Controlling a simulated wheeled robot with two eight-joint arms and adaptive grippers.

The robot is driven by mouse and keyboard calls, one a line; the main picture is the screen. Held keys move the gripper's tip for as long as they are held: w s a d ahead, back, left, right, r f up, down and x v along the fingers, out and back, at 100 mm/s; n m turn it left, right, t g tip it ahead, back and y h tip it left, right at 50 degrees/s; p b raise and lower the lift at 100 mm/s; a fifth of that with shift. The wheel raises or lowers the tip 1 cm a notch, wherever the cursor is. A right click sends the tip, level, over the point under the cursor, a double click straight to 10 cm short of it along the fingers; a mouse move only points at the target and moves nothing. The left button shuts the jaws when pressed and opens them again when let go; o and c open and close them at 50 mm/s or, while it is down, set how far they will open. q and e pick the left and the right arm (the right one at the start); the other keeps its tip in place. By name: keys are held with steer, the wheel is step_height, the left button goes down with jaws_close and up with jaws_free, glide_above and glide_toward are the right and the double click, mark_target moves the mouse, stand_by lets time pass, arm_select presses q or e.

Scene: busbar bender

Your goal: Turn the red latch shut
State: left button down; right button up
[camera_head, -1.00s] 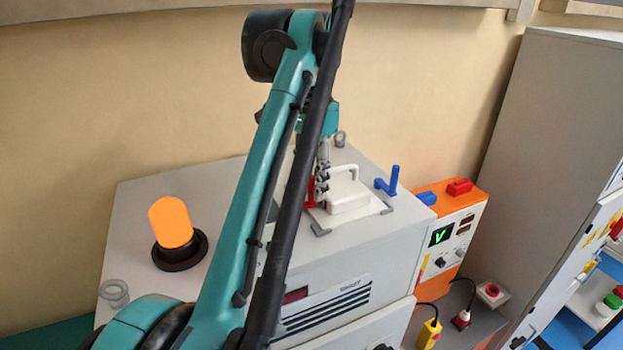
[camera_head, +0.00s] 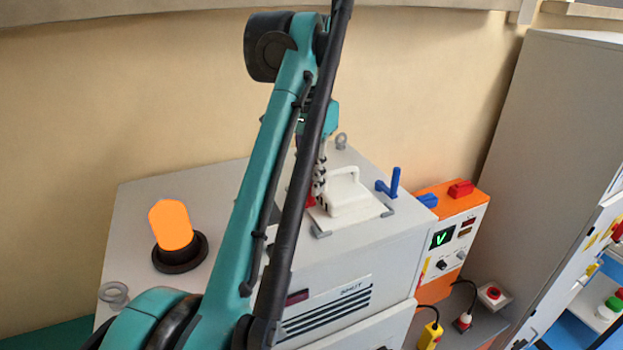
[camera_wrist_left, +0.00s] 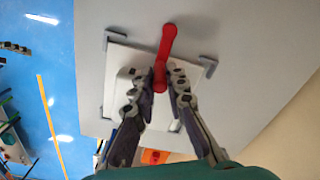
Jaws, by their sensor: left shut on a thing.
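The red latch (camera_wrist_left: 165,50) shows in the left wrist view as a bar lying across one edge of the white plate (camera_wrist_left: 115,88). Its lower end is between the fingertips of my left gripper (camera_wrist_left: 161,80), which is shut on it. In the head view only a small part of the red latch (camera_head: 311,202) shows beside the white handled block. The rest is hidden behind my left arm and gripper (camera_head: 319,190). My right gripper is not in view.
A white block with a handle (camera_head: 347,198) sits on the grey machine top (camera_head: 345,240) between corner brackets. A blue latch (camera_head: 390,184) stands at its right. An orange lamp (camera_head: 171,225) stands on the left. An orange control box (camera_head: 450,235) is at right.

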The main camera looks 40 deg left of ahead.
arm_select(q)
steer(key=c, duration=1.5)
jaws_free()
steer(key=shift+s, duration=0.1)
steer(key=shift+c, duration=0.2)
steer(key=shift+r, duration=0.1)
step_height(320, 180, up, 7)
steer(key=shift+r, duration=0.15)
